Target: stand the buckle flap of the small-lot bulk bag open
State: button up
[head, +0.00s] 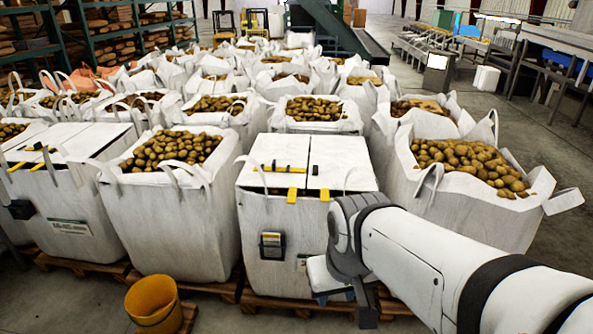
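A white bulk bag (257,220) stands front centre on a pallet, its top covered by two flat white flaps. The left flap (278,155) and the right flap (340,165) lie shut, with a dark seam between them. Yellow and black buckle straps cross the left flap, and yellow tabs hang over the front edge. A second closed bag (75,195) with similar straps stands at the far left; I cannot tell which is the small-lot bag. My arm comes in from the lower right. My gripper (328,282) is low before the centre bag's front; its fingers are not clear.
Open bags full of potatoes stand to the left (160,215) and right (480,215) of the centre bag, with more rows behind. A yellow bucket (153,303) stands on the floor front left. A metal conveyor line (545,45) runs at the back right.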

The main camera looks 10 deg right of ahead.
aim_at(332, 158)
jog(key=u, duration=0.05)
jog(key=i, duration=1)
jog(key=z, duration=0.05)
